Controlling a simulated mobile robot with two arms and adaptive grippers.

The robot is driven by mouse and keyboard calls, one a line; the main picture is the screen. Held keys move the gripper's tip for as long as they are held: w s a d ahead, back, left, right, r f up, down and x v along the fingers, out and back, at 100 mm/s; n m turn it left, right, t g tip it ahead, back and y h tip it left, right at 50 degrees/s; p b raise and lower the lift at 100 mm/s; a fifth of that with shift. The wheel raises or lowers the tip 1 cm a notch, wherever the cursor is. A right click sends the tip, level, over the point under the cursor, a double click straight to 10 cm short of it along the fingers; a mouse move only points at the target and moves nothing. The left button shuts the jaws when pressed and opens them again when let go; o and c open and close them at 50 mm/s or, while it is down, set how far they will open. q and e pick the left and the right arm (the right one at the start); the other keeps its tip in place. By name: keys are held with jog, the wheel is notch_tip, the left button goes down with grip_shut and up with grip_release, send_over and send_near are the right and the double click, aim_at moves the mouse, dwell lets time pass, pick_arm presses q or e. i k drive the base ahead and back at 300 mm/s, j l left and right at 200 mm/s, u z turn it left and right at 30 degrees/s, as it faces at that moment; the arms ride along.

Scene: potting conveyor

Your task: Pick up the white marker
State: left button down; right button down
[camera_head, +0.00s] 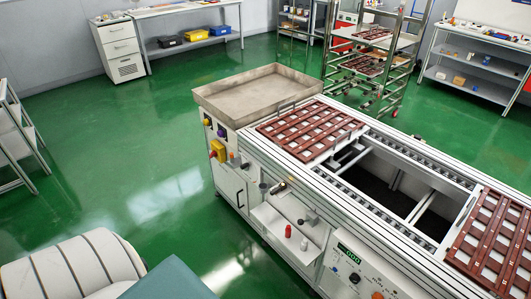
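I cannot make out a white marker anywhere in this view. A small ledge (270,222) on the front of the conveyor holds a small red item (288,231) and a few small grey and dark items, too small to tell apart. Neither of my grippers shows in the head view.
The conveyor (375,238) runs from the centre to the lower right, with brown slatted trays (308,130) and an open gap between them. A shallow metal tray (258,95) sits at its far end. Benches and a wheeled rack stand behind. Green floor is clear at left.

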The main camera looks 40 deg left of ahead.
aim_at(304, 243)
jog(key=u, duration=0.85)
